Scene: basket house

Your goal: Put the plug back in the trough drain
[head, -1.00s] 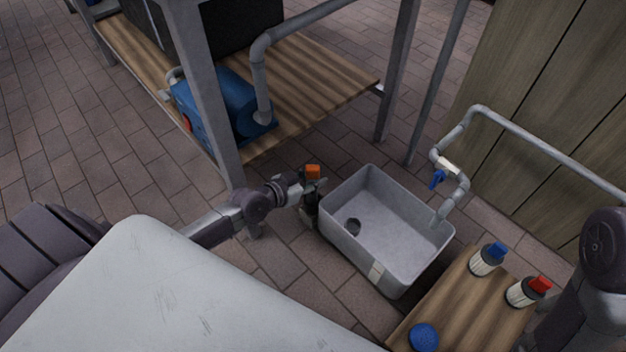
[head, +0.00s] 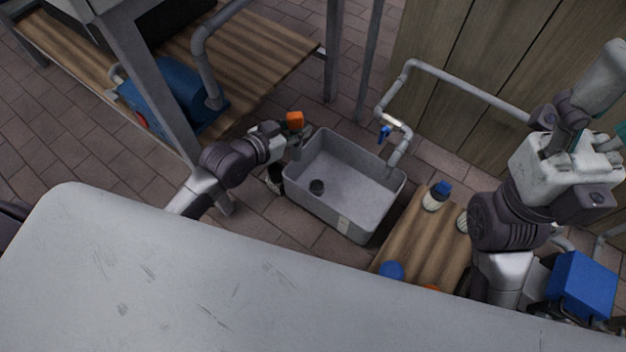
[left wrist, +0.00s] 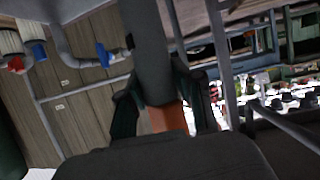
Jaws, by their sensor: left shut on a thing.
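My left gripper (head: 299,137) is shut on an orange-topped piece, which I take to be the plug (head: 295,119). It is at the back left rim of the grey trough (head: 378,213), outside the basin. In the left wrist view, the plug's orange part (left wrist: 166,118) sits between the dark fingers, with a thick dark cylinder (left wrist: 150,50) beyond it. A dark round spot, seemingly the drain (head: 317,187), shows on the trough floor at the left. A dark shape below the gripper is too small to identify.
A tap with a blue handle (head: 384,132) hangs over the trough's right end. A wooden bench (head: 418,235) with bottles stands at its right. A metal-legged shelf (head: 262,65) with a blue pump (head: 168,97) is at the upper left.

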